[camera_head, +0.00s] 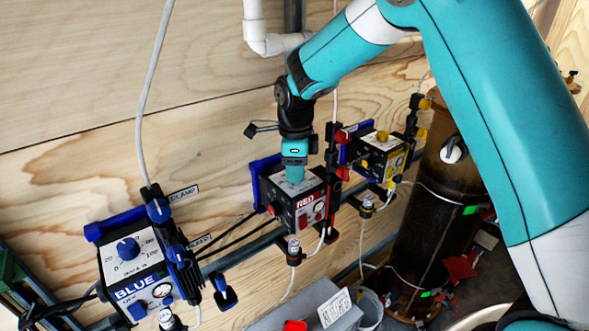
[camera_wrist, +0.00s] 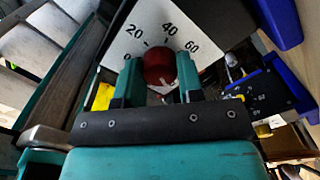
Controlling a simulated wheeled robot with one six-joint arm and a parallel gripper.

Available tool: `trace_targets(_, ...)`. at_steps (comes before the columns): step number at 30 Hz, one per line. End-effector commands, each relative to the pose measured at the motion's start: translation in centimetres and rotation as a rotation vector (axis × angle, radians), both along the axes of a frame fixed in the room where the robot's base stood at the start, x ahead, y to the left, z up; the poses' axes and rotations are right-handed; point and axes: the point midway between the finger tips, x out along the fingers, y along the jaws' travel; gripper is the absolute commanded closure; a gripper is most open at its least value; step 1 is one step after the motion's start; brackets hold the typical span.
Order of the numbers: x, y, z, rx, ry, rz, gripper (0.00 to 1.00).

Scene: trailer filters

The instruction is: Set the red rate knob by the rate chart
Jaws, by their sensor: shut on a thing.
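The red rate knob (camera_wrist: 159,68) sits on a white dial face (camera_wrist: 128,42) with the marks 20, 40 and 60 showing in the wrist view. My gripper (camera_wrist: 158,86) is shut on the knob, one finger on each side. Where the knob's pointer stands cannot be told. In the head view my gripper (camera_head: 294,176) comes down onto the top of the box marked RED (camera_head: 306,208) and hides the knob. A small white card with print (camera_head: 335,308) lies at the bottom; its text is too small to read, so I cannot tell if it is the rate chart.
The box marked BLUE (camera_head: 133,262) with a blue knob is at the lower left. A box with a yellow knob (camera_head: 381,150) is at the right of the red one. A brown cylinder (camera_head: 433,220) stands further right. Cables and a rail run between the boxes.

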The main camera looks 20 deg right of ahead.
Motion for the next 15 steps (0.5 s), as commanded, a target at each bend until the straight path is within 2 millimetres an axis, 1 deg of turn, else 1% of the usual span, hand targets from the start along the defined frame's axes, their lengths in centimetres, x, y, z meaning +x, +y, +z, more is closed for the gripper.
trace_targets(13, -0.01, -0.14, 0.10, -0.002, 0.001, -0.012, 0.89)
trace_targets(14, -0.01, -0.14, 0.10, -0.002, 0.001, -0.012, 0.59)
trace_targets(15, -0.01, -0.13, 0.10, -0.002, 0.001, -0.012, 0.49)
